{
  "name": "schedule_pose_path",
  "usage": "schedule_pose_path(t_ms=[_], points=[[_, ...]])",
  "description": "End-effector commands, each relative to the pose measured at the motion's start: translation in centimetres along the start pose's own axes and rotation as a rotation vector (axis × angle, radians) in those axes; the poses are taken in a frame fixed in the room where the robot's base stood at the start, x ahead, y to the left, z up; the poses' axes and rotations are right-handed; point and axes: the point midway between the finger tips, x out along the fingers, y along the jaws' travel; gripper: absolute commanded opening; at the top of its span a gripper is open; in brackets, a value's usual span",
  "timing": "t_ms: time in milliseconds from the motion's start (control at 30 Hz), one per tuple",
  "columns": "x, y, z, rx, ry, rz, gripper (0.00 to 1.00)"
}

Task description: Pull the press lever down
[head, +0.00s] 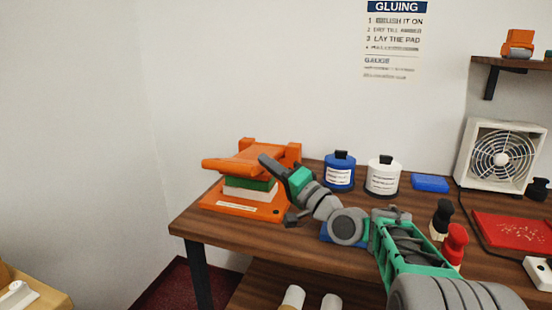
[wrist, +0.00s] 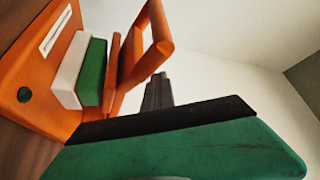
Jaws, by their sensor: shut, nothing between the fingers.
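The orange press (head: 245,206) stands at the left end of the counter, its base also in the wrist view (wrist: 35,105). A green pad (head: 250,184) over a white one (head: 245,193) lies between its base and its upper plate. The orange lever (head: 228,165) juts out over the front of the press, above the pads; the wrist view shows it as an open frame with a grip bar (wrist: 160,30). My gripper (head: 265,159) is shut and empty, its tips (wrist: 157,79) close to the lever's right end. I cannot tell whether they touch it.
A blue pot (head: 340,174) and a white pot (head: 383,178) stand right of the press, behind my arm. Farther right are a blue block (head: 430,183), a fan (head: 500,155), a red mat (head: 515,235) and dark and red knobbed tools (head: 455,243). The counter's left edge is close to the press.

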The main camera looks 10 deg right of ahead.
Motion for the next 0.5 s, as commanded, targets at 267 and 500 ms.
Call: schedule_pose_path(t_ms=[267,500], points=[[-0.8,2.8,1.9,0.002,-0.003,0.001,0.0],[-1.1,3.7,2.4,0.008,-0.006,0.009,0.0]])
